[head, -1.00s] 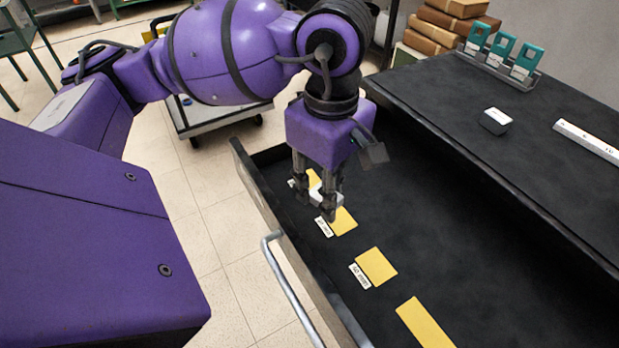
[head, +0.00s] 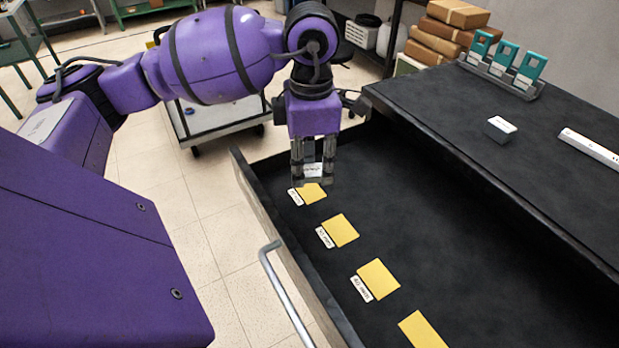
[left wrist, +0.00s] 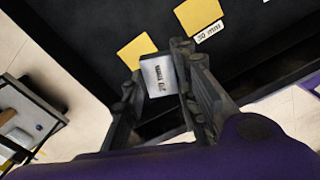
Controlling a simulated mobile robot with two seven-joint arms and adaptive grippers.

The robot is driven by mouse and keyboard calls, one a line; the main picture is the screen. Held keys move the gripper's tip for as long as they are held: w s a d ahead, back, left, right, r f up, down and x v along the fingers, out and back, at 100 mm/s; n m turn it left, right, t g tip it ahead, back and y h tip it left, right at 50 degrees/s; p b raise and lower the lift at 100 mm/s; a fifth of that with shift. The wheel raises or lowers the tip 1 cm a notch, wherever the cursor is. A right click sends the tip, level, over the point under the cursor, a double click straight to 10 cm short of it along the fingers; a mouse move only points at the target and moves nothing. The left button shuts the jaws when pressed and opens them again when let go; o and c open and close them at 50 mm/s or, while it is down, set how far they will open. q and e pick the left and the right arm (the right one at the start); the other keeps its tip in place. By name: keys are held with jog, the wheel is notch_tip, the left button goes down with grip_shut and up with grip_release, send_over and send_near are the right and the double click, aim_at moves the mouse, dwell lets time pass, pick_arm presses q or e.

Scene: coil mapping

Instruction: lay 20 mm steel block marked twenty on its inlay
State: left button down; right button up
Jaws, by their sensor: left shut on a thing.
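My left gripper (head: 313,178) is shut on a small pale steel block (head: 313,170) with dark writing on its face. It also shows in the left wrist view (left wrist: 160,76), where the marking is too small to read surely. In the head view the block appears just behind the farthest yellow inlay (head: 314,193), seemingly above the drawer floor. In the wrist view it partly covers a yellow inlay (left wrist: 136,51). More yellow inlays (head: 341,230) (head: 378,279) (head: 422,330) run toward the near end, with white labels. My right gripper is not in view.
The inlays lie in an open black drawer with a raised front wall and metal handle (head: 285,292). The black worktop (head: 440,105) overhangs its right side. On it are a small white-topped block (head: 501,128), a white bar (head: 590,147) and a rack of teal items (head: 505,62).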

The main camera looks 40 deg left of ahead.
pick_arm(q)
send_over(310, 191)
jog(key=f, duration=0.4)
jog(key=shift+s+d+f, duration=0.15)
jog(key=shift+s+f, duration=0.05)
jog(key=shift+w+f, duration=0.2)
jog(key=shift+f, duration=1.55)
jog(key=shift+f, duration=0.15)
jog(key=shift+f, duration=0.15)
jog(key=c, duration=1.4)
grip_release()
notch_tip(310, 191, up, 13)
jog(key=shift+f, duration=0.2)
